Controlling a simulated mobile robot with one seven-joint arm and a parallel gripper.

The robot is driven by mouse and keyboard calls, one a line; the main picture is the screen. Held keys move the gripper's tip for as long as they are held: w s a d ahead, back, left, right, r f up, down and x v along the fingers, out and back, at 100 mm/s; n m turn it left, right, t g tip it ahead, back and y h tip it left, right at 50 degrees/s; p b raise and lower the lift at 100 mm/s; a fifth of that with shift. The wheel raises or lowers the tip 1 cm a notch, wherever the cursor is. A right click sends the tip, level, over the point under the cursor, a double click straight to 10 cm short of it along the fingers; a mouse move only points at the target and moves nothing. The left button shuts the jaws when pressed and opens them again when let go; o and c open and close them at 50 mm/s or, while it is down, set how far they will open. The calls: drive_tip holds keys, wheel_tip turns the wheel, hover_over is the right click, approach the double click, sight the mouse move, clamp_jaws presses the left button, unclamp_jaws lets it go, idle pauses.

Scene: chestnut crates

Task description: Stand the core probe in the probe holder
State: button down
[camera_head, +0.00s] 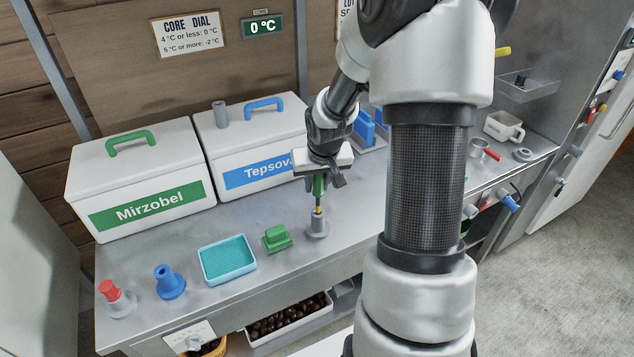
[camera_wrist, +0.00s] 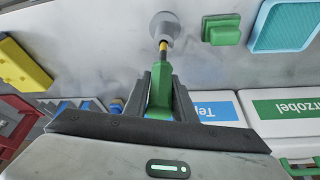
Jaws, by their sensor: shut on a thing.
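The core probe (camera_head: 319,187) has a green handle and a thin yellow and dark shaft, and it points down, roughly upright. My gripper (camera_head: 321,174) is shut on its green handle. In the wrist view the handle (camera_wrist: 160,95) sits between the two dark fingers of my gripper (camera_wrist: 161,85). The grey probe holder (camera_head: 317,226) stands on the steel counter right below the probe. The shaft meets the holder's top in both views; how deep the tip sits is hidden. The holder also shows in the wrist view (camera_wrist: 164,27).
Left of the holder are a green block (camera_head: 277,239), a teal tray (camera_head: 229,262), a blue holder (camera_head: 169,283) and a red-topped grey one (camera_head: 117,300). Behind stand the white Mirzobel (camera_head: 140,180) and Tepsova (camera_head: 250,140) boxes. A sign and a 0 °C display (camera_head: 264,27) hang above.

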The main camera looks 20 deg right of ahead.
sight(317, 202)
drive_tip(key=shift+f+b, duration=2.95)
drive_tip(key=shift+f, duration=0.6)
drive_tip(key=c, duration=1.4)
unclamp_jaws()
drive_tip(key=shift+r, duration=0.15)
drive_tip(key=p+v, duration=0.3)
drive_tip(key=v, duration=1.4)
drive_tip(key=shift+s, duration=0.2)
